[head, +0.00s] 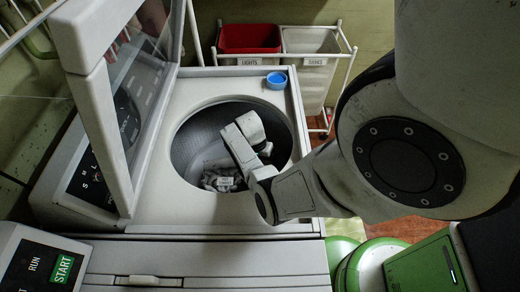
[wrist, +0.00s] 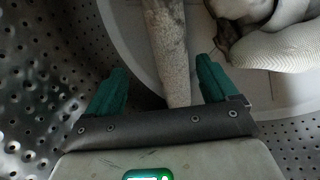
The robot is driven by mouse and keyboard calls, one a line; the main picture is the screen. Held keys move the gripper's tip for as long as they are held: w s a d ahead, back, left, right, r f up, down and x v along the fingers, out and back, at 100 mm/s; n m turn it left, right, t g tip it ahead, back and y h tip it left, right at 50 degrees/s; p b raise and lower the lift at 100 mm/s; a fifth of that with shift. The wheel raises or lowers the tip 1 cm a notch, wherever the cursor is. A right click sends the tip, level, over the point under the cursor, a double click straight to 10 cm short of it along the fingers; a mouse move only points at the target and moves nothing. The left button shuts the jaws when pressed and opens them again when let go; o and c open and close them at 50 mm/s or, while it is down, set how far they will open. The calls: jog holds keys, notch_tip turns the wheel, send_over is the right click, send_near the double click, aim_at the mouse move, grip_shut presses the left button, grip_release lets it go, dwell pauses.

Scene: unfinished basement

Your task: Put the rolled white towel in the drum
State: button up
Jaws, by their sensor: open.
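The drum (head: 196,140) is the open, dark round tub of the washer, with perforated metal walls (wrist: 40,60) in the wrist view. My arm reaches down into it. My gripper (wrist: 161,72) is inside the drum with its two green fingers spread apart. In the head view my arm hides the fingers, and I cannot make out the roll there.
Crumpled grey-white cloth (head: 222,179) lies in the drum, also at the wrist view's top right (wrist: 285,45). The washer's lid (head: 105,110) stands open at left. A blue cap (head: 276,80) sits on the washer's top. Red (head: 249,38) and white (head: 312,45) bins stand behind.

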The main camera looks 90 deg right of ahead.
jog(key=v, duration=0.8)
jog(key=shift+r, duration=0.35)
jog(key=shift+w+d+r, duration=0.1)
